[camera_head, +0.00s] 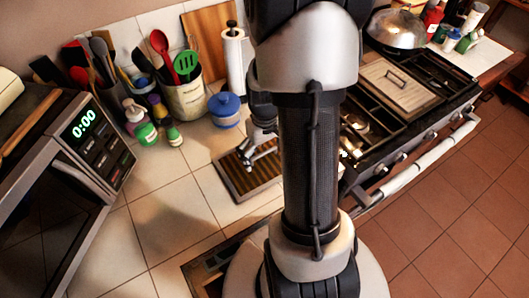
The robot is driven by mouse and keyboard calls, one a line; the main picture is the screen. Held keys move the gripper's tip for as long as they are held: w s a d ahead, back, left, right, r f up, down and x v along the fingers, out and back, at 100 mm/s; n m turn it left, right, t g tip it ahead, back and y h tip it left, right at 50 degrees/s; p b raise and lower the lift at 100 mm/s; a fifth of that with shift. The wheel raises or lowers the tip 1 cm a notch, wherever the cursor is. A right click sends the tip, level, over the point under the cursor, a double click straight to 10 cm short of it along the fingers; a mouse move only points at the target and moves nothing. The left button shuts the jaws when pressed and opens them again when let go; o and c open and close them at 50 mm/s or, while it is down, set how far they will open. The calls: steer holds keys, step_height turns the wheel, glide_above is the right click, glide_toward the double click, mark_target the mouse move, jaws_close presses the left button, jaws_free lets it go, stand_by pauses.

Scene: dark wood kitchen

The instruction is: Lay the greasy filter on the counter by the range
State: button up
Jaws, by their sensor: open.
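A brown slatted panel with a dark frame, which looks like the greasy filter (242,182), lies flat on the tiled counter (165,215), left of the range (430,108). My arm hides its right part. My gripper (258,160) is open at the filter's upper part, with its fingers pointing down towards the slats. I cannot tell whether the fingers touch it.
A microwave (88,140) is at left. The range holds a lidded wok (397,30) and a handled panel (398,86). Front-left tiles are clear.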

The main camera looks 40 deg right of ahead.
mark_target(264, 153)
step_height(264, 153, up, 12)
steer(key=r+p, duration=0.1)
steer(key=p, duration=0.3)
steer(key=a+r+n+t, duration=0.1)
steer(key=a+r+t, duration=0.1)
steer(key=a+r, duration=0.7)
steer(key=s+a+r+n+t, duration=0.1)
steer(key=s+a+r+t, duration=0.1)
steer(key=s+a+r, duration=0.3)
steer(key=s+a, duration=0.3)
steer(key=a, duration=0.3)
steer(key=shift+s+a+r+n+t, duration=0.2)
steer(key=shift+a+n+t, duration=0.05)
steer(key=shift+n+t, duration=0.05)
steer(key=shift+c, duration=0.5)
